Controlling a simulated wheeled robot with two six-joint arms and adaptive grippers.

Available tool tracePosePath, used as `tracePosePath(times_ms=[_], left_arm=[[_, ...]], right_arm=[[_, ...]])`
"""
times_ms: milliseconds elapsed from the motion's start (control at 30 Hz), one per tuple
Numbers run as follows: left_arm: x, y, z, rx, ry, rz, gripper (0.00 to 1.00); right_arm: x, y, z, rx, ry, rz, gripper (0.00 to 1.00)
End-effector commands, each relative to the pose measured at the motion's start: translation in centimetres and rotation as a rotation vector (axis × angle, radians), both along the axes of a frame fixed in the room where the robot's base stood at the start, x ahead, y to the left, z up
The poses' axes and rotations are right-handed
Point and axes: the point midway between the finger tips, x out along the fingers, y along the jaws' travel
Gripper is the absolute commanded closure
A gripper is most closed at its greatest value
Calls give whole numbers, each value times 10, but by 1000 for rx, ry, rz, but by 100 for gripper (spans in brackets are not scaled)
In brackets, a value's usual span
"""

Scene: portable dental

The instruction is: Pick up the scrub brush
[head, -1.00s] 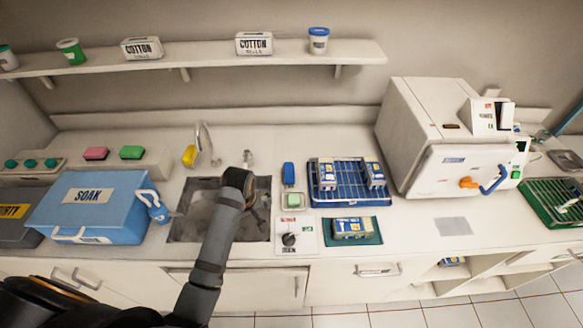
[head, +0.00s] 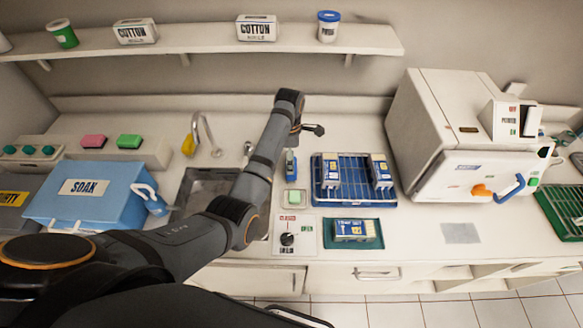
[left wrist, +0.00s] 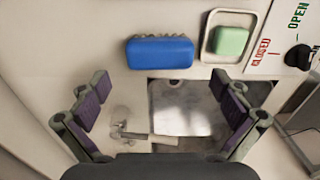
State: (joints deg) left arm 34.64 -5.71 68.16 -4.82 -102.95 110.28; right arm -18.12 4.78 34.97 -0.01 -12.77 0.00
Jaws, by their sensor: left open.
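The scrub brush appears to be the blue block (head: 290,165) on the counter just right of the sink. In the left wrist view it shows as a blue, rounded block (left wrist: 160,51) lying flat, apart from the fingers. My left gripper (head: 300,133) is above the counter near the brush and partly hides it in the head view. In the left wrist view my left gripper (left wrist: 165,103) is open and empty, its two fingers spread wide below the brush in the picture. My right gripper is not in view.
A green block (left wrist: 231,41) sits in a small tray right of the brush. The sink (head: 205,185) and tap (head: 208,130) are to the left. A blue rack (head: 350,198) with packets stands to the right, and a blue SOAK box (head: 85,190) at far left.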

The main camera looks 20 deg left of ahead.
Motion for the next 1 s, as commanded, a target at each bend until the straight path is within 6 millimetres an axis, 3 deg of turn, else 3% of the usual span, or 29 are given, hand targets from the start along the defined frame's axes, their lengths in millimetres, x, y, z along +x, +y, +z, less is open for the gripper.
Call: tracePosePath(times_ms=[167, 300, 500, 700, 1000], left_arm=[[0, 0, -5, 0, 1, 0, 0], [-1, 0, -26, 0, 5, -1, 0], [0, 0, -53, 0, 0, -1, 0], [0, 0, -55, -1, -1, -1, 0], [0, 0, -55, -1, -1, -1, 39]], right_arm=[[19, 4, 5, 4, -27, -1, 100], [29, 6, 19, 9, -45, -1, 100], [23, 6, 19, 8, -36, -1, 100], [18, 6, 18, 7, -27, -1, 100], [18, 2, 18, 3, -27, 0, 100]])
